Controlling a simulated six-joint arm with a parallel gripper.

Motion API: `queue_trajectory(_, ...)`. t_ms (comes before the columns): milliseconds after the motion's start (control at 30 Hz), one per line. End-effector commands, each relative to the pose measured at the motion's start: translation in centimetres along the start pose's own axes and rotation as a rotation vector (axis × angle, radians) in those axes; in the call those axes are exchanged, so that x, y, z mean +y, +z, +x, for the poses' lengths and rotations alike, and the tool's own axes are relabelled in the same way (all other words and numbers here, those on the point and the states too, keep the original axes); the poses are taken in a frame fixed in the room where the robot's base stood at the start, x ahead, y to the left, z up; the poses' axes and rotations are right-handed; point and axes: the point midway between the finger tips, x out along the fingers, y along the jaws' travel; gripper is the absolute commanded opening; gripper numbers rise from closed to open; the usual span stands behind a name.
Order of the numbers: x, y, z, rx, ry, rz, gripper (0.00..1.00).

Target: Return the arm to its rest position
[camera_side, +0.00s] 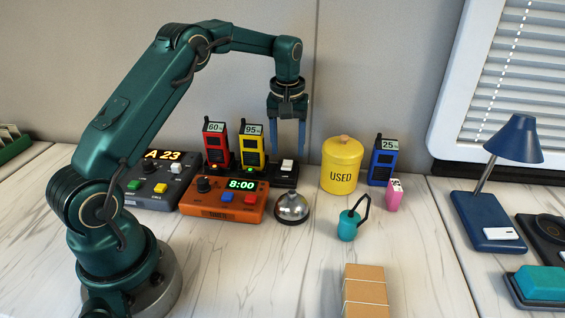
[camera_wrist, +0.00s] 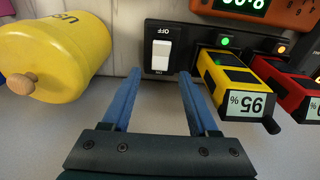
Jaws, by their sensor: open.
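My gripper (camera_side: 287,136) points down with its two blue fingers spread and nothing between them. In the side view it hangs above the right end of the black charging dock (camera_side: 272,181), near the white switch (camera_side: 287,166). In the wrist view the gripper (camera_wrist: 165,85) opens toward the dock's white rocker switch (camera_wrist: 161,54), with "OFF" lettering beside it. The red radio (camera_side: 216,144) and yellow radio (camera_side: 251,148) stand in the dock, showing 60 and 95 percent. In the wrist view the yellow radio (camera_wrist: 235,85) is just right of the fingers.
A yellow "USED" canister (camera_side: 341,166) and blue radio (camera_side: 383,160) stand to the right. An orange timer (camera_side: 222,200), grey console (camera_side: 152,186), silver bell (camera_side: 292,207), teal padlock-like object (camera_side: 347,226), pink eraser-like block (camera_side: 394,195) and cardboard box (camera_side: 365,290) are around. Space above is free.

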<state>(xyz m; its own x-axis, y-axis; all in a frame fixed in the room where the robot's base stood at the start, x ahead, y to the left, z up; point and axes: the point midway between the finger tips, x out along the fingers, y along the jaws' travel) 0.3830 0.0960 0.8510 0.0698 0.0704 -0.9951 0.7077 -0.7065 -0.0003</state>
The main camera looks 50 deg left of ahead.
Motion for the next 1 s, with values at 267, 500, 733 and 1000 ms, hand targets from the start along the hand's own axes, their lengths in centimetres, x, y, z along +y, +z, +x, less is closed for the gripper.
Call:
queue_trajectory(267,0.0,0.0,-2.4,0.001,0.001,0.001,0.60)
queue_trajectory(500,0.0,0.0,-2.4,0.000,0.000,0.001,0.60)
queue_trajectory(733,1.4,0.2,-6.5,0.080,0.046,0.033,0.60)
queue_trajectory(1000,1.8,5.3,-14.4,0.193,0.129,0.146,0.60)
